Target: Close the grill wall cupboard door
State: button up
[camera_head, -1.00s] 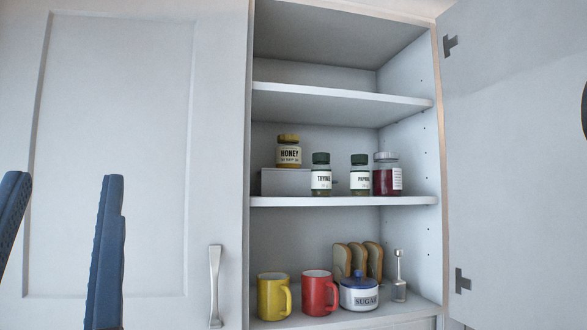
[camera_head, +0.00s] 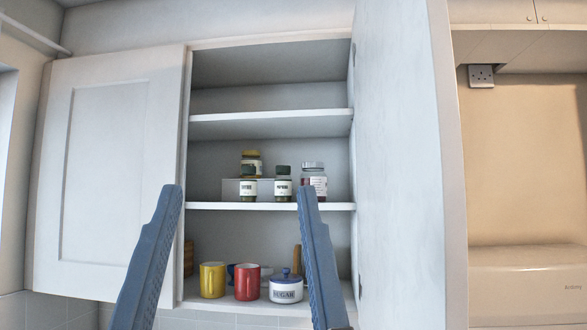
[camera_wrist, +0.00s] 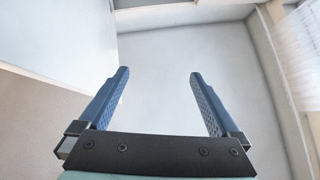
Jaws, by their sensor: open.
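The open cupboard door (camera_head: 398,150) is a pale panel hinged at the right side of the wall cupboard in the head view. It stands out toward me, with its inner face and front edge (camera_head: 452,150) showing. Its handle is not visible. The wall cupboard (camera_head: 270,119) is open, showing its shelves. My gripper (camera_head: 239,190) is open and empty, its two blue fingers in front of the cupboard opening, left of the open door. The wrist view also shows my gripper (camera_wrist: 159,73) with nothing between its fingers; I cannot tell which pale panel there is the door.
A shut panelled door (camera_head: 115,170) is on the left. Several jars (camera_head: 283,184) stand on the middle shelf. A yellow mug (camera_head: 212,280), a red mug (camera_head: 247,283) and a sugar pot (camera_head: 286,289) stand at the bottom. A socket (camera_head: 481,76) is on the wall beyond the open door.

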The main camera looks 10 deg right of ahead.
aim_at(413, 269)
jog(key=k+l, duration=0.15)
jog(key=l, duration=0.2)
jog(key=k+l, duration=0.15)
jog(key=l, duration=0.2)
jog(key=k+l, duration=0.15)
jog(key=l, duration=0.2)
jog(key=i+u, duration=0.1)
jog(key=i, duration=0.15)
jog(key=l, duration=0.05)
